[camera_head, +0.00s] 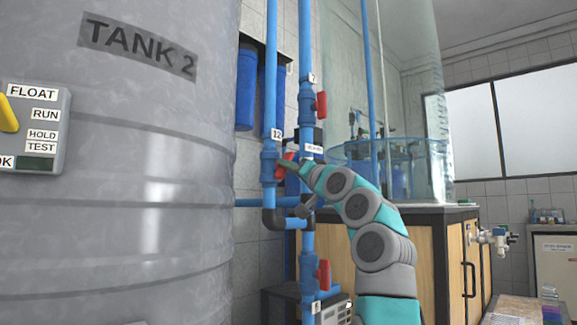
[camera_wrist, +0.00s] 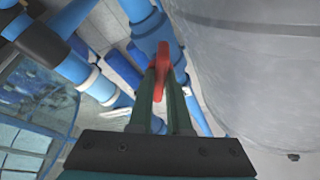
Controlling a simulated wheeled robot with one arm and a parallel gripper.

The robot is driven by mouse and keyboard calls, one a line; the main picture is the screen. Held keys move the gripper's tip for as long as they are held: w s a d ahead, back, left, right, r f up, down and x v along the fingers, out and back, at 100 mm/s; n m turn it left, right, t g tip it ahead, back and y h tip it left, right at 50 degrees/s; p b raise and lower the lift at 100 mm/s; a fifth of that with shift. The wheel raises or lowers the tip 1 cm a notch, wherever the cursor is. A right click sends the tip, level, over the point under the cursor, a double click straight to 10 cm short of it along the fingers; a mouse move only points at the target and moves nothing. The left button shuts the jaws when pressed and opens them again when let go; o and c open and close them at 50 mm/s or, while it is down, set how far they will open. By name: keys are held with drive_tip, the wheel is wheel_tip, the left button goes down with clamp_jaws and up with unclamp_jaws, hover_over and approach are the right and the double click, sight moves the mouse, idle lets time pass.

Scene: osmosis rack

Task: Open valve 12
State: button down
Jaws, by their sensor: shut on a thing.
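Valve 12 (camera_head: 269,157) sits on a vertical blue pipe beside the tank, under a small white label reading 12 (camera_head: 277,133). Its red handle (camera_head: 282,171) is partly hidden by my gripper (camera_head: 289,166) in the head view. In the wrist view the red handle (camera_wrist: 162,56) stands between the two green fingers of my gripper (camera_wrist: 160,78), which are shut on it. The blue valve body (camera_wrist: 150,30) shows behind the handle. I cannot tell the handle's exact turn angle relative to the pipe.
The large grey Tank 2 (camera_head: 130,190) fills the left. Other red-handled valves (camera_head: 321,104) and (camera_head: 323,273) are on the neighbouring blue pipe, above and below my gripper. A clear tank (camera_head: 420,120) on a wooden cabinet (camera_head: 455,270) stands behind my arm.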

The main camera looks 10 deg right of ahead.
drive_tip(key=n+g+y+p, duration=0.1)
drive_tip(key=n+y+p, duration=0.1)
drive_tip(key=n+p, duration=0.2)
drive_tip(key=n+y+p, duration=0.2)
drive_tip(key=n+p, duration=0.2)
drive_tip(key=n, duration=0.1)
drive_tip(key=shift+w+d+g, duration=0.15)
drive_tip(key=shift+d+g, duration=0.05)
drive_tip(key=shift+g, duration=0.2)
drive_tip(key=shift+y, duration=0.3)
drive_tip(key=c, duration=0.9)
unclamp_jaws()
drive_tip(key=shift+o, duration=0.2)
drive_tip(key=shift+f, duration=0.1)
